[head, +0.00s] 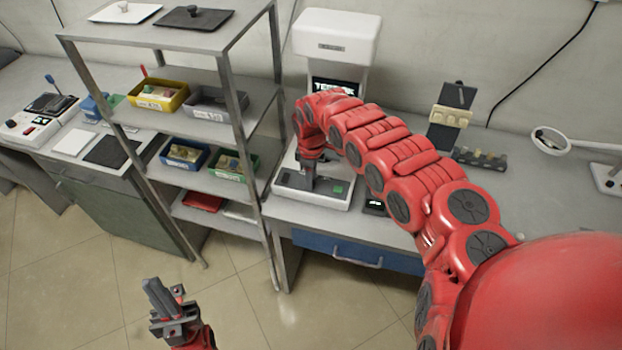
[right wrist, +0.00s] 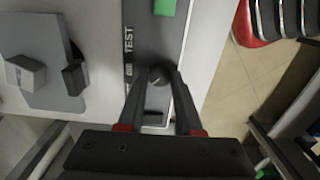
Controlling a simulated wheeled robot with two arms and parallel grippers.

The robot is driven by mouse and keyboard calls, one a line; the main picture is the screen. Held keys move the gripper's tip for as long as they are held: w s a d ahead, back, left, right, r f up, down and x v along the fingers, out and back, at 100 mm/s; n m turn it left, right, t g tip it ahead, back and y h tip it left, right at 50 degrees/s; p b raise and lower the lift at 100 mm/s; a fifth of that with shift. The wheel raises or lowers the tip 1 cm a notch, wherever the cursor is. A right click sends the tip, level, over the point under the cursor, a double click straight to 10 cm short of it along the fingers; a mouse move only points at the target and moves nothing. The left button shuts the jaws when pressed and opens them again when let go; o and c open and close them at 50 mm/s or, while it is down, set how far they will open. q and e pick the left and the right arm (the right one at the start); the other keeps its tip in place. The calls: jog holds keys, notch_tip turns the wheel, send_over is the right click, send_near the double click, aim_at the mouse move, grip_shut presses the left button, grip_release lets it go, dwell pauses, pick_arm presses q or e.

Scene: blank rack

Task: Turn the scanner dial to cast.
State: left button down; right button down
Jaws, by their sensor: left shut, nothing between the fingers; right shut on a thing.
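The small dark round dial (right wrist: 158,75) sits on this panel, near the label "TEST" (right wrist: 128,40); other lettering is too small to read. My right gripper (right wrist: 160,78) points down at the panel and is shut on the dial. The fingers partly hide it. My left gripper (head: 160,298) is shut and empty, low over the floor, away from the bench.
A dark stand with a beige block (head: 450,116) and a white magnifier lamp (head: 550,140) are on the bench to the right. A blue drawer (head: 345,253) is below.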

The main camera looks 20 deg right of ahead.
jog(key=shift+w+r, duration=0.1)
jog(key=c, duration=0.6)
grip_release()
notch_tip(320, 180, up, 17)
jog(key=b, duration=0.4)
jog(key=shift+r, duration=0.15)
